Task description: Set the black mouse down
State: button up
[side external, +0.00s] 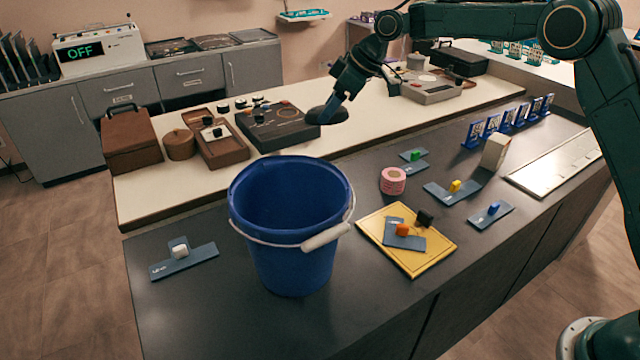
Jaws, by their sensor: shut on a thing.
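The black mouse (318,116) is a dark rounded shape held in the air at the upper middle of the side external view.
A blue bucket (290,245) with a white handle stands on the dark counter (215,310). A yellow board (410,262), a pink tape roll (393,180) and several blue plates with coloured blocks lie to its right. A dark device (278,128) sits on the pale counter.

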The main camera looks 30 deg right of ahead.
jog(key=s+a+n+g, duration=0.1)
jog(key=s+a, duration=0.3)
jog(key=a, duration=0.4)
jog(key=s+a+n+y, duration=0.15)
jog(key=s+a, duration=0.25)
jog(key=a, duration=0.4)
jog(key=s+a+n+g, duration=0.15)
jog(key=s+a, duration=0.25)
jog(key=a, duration=0.4)
jog(key=s+a+n+g, duration=0.1)
jog(key=s+a+n, duration=0.2)
jog(key=s+a, duration=1.05)
jog(key=f, duration=1.4)
jog(key=d+f, duration=0.1)
jog(key=f, duration=0.5)
jog(key=shift+s+f, duration=0.15)
jog(key=shift+f, duration=0.25)
jog(key=shift+f, duration=2.1)
jog(key=shift+f, duration=0.1)
